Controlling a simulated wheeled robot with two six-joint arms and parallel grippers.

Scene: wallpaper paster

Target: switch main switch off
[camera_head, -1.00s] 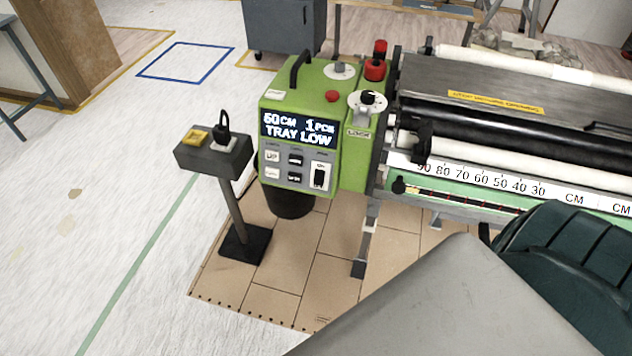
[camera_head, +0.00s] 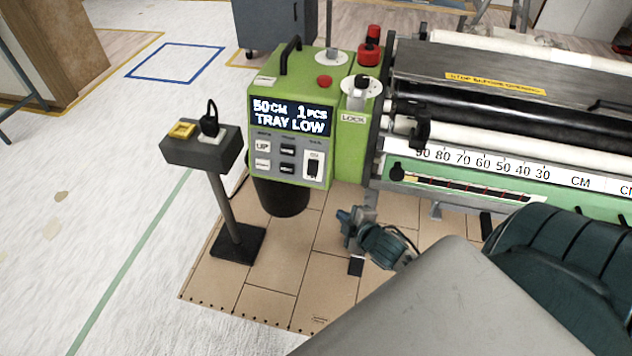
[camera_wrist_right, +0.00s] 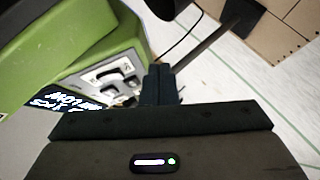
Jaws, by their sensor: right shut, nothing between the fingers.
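The main switch (camera_head: 313,168) is a black rocker in a white plate at the lower right of the grey control panel (camera_head: 263,175), on the front of the green machine box. I cannot read its position surely. My right gripper (camera_head: 345,214) is shut and empty, below and right of the switch and apart from it in the head view. In the right wrist view its closed fingertips (camera_wrist_right: 160,72) are beside the tilted panel (camera_wrist_right: 100,75), where black switches show. My left gripper is not in view.
A post with a dark box (camera_head: 203,152) carrying a yellow button and a plug stands left of the machine box (camera_head: 350,140). A black bin (camera_head: 280,198) sits under the panel. The roller machine with its scale (camera_head: 500,172) fills the right. Floor at left is free.

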